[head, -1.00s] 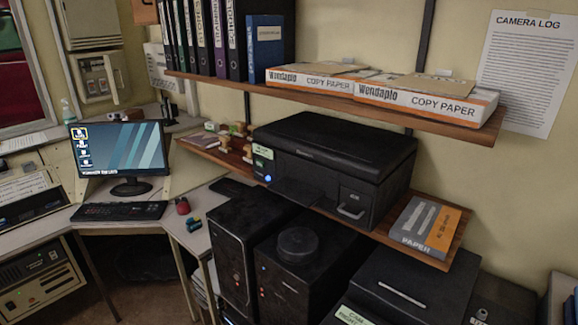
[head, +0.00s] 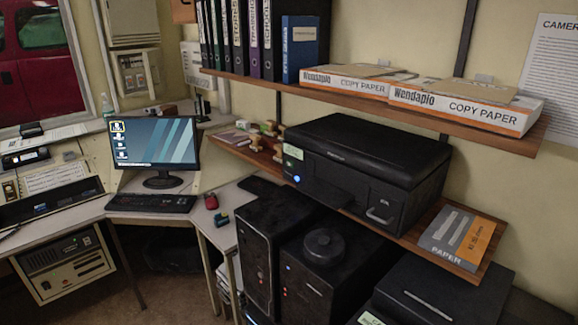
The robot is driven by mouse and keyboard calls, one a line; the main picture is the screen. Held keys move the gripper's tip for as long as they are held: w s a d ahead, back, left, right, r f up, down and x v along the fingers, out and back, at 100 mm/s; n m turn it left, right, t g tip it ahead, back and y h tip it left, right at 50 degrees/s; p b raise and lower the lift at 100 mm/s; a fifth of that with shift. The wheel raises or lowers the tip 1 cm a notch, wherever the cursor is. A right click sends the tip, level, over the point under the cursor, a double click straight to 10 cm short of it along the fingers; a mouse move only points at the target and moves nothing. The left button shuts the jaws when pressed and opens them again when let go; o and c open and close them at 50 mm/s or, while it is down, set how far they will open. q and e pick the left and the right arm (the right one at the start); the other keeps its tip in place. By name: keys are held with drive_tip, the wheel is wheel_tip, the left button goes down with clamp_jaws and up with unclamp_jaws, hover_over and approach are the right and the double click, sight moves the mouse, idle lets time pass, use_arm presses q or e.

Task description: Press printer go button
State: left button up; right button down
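The black printer (head: 372,155) sits on the lower wooden shelf, right of centre in the head view. A small lit blue-white button (head: 297,179) shows on the left end of its front, below a pale green label (head: 293,152). I cannot read any marking on the button. The printer's front has a tray in the middle and a grey handle at the right. Neither of my grippers is in view, and nothing touches the printer.
An upper shelf (head: 345,97) with binders and copy paper boxes overhangs the printer. Black computer towers (head: 275,240) stand below and in front of it. A paper pack (head: 457,238) lies right of the printer. A monitor (head: 155,148) and keyboard stand on the left desk.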

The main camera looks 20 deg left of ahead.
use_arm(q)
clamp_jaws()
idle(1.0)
